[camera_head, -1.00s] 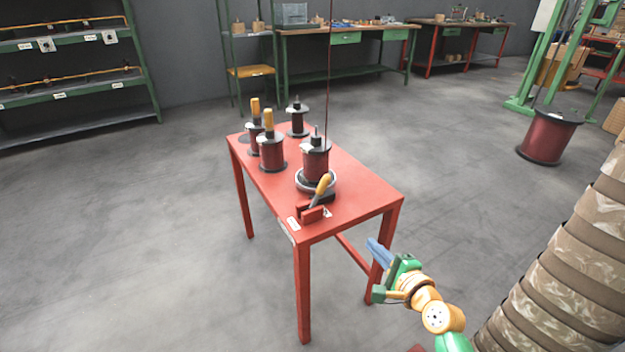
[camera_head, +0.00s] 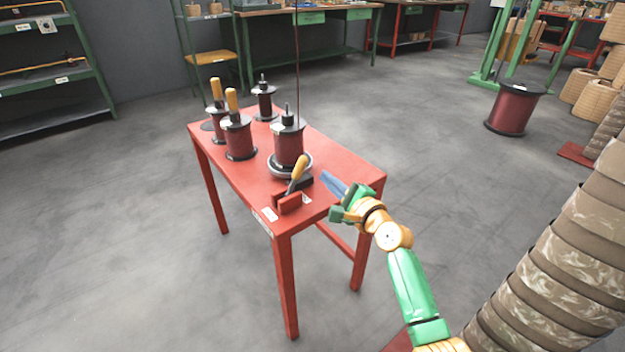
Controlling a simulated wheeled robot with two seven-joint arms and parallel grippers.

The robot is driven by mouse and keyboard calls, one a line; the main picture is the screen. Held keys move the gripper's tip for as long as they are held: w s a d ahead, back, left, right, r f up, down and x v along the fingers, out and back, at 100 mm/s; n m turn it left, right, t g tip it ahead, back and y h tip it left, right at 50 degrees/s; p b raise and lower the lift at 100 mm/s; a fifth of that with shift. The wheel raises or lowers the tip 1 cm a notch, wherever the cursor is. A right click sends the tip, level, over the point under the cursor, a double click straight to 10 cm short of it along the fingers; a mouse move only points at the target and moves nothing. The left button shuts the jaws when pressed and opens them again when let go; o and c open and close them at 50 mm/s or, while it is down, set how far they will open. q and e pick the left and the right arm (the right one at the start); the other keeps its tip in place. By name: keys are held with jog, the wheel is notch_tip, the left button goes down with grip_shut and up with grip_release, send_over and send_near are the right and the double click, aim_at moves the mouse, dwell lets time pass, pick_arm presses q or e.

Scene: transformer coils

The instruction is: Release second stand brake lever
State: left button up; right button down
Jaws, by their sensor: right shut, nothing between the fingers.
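The red table (camera_head: 345,172) carries several wire spools on stands. The nearest spool (camera_head: 289,146) sits on a round grey base, with a wire rising from it. In front of it a brake lever with a yellow-orange handle (camera_head: 299,168) leans up to the right from a red bracket (camera_head: 289,203). Two other yellow handles (camera_head: 232,100) stand upright by the spools at the left. My right gripper (camera_head: 326,180) is shut and empty, its blue-grey fingers pointing left toward the lever, just right of it and apart from it. My left gripper is not in view.
A large ribbed brown coil (camera_head: 560,280) fills the lower right. A big red spool (camera_head: 513,108) stands on the floor at the right. Green shelves (camera_head: 50,85) and workbenches (camera_head: 310,50) line the back. The floor left of the table is clear.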

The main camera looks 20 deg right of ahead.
aim_at(295, 178)
jog(key=b+x, duration=0.1)
jog(key=x, duration=0.2)
jog(key=shift+w+a, duration=0.15)
jog(key=shift+w, duration=0.05)
jog(key=shift+s+a+r+p, duration=0.75)
jog(key=shift+a+r+p, duration=0.1)
jog(key=shift+a+p, duration=0.2)
jog(key=shift+s+a+r, duration=0.15)
jog(key=shift+s+r, duration=0.05)
jog(key=shift+s, duration=0.05)
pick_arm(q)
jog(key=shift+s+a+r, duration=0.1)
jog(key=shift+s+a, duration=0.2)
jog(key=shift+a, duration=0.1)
pick_arm(e)
jog(key=shift+a+f, duration=0.1)
